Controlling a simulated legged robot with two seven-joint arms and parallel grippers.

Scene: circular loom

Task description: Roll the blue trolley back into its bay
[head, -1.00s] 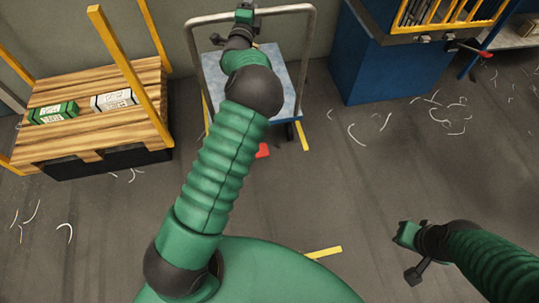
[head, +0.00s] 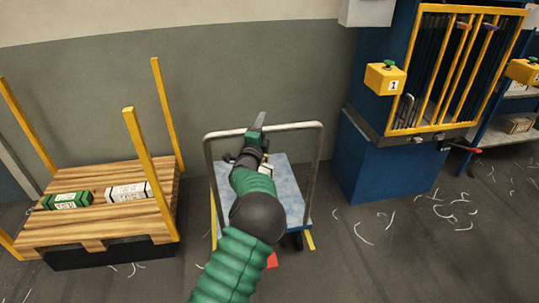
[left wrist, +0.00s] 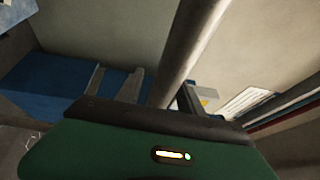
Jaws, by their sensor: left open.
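The trolley has a pale blue deck (head: 292,190) and a grey tubular handle (head: 319,165), and stands near the back wall. My left gripper (head: 259,123) is at the top bar of the handle, near its middle. Its jaws are open. In the left wrist view a grey bar of the handle (left wrist: 193,45) runs up past the open jaws (left wrist: 160,88); I cannot tell whether it lies between them. Yellow floor strips (head: 309,240) show beside the trolley, with a red patch (head: 272,260) in front. My arm hides part of the deck. My right gripper is out of view.
A wooden-decked rack (head: 95,220) with yellow posts and two small packages stands at the left. A blue machine (head: 385,165) with a yellow-barred front stands at the right. White scraps (head: 445,212) litter the floor. Floor between trolley and machine is mostly clear.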

